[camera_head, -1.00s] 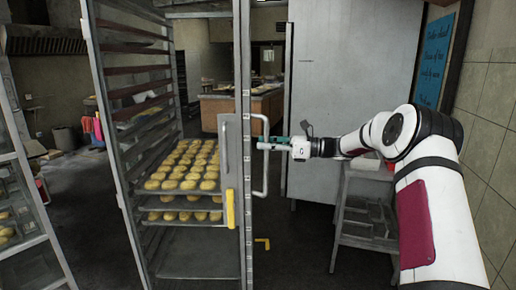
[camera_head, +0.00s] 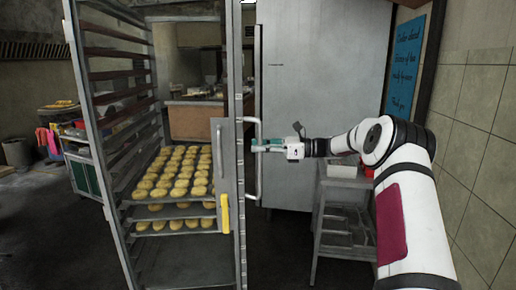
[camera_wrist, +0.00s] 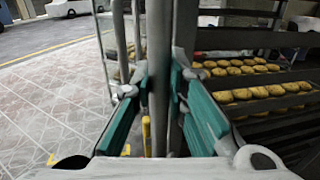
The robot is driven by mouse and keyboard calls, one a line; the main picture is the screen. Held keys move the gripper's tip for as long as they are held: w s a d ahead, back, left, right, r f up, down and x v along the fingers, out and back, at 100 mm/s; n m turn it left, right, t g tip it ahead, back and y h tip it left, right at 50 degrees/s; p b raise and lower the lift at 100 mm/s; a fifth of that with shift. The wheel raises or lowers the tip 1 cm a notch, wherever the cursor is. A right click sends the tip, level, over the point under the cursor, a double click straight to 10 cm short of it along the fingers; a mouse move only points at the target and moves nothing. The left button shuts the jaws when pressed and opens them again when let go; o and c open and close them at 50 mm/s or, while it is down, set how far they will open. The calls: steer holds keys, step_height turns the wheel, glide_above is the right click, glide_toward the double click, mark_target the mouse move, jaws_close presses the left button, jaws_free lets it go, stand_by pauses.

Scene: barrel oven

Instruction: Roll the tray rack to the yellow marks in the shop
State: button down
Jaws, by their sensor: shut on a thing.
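The tray rack (camera_head: 82,130) is a tall metal frame left of centre in the head view, standing upright. Trays of round buns (camera_head: 175,175) sit in its lower half; its upper slots look empty. My gripper (camera_head: 262,146) is shut on the rack's upright bar handle (camera_head: 256,185) at its right edge. In the wrist view the teal fingers (camera_wrist: 160,85) close on both sides of this bar (camera_wrist: 158,50). The rack's wheels are out of view.
A large grey cabinet (camera_head: 315,100) stands behind the handle. A low metal stand (camera_head: 345,215) is near my arm, by the tiled wall (camera_head: 470,130). A counter (camera_head: 190,118) is behind the rack. Dark floor is open at left; pale tiles (camera_wrist: 55,105) are open in the wrist view.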

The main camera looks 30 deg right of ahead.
steer(key=c, duration=1.6)
jaws_free()
steer(key=shift+o, duration=0.2)
steer(key=v, duration=1.2)
steer(key=shift+w, duration=0.1)
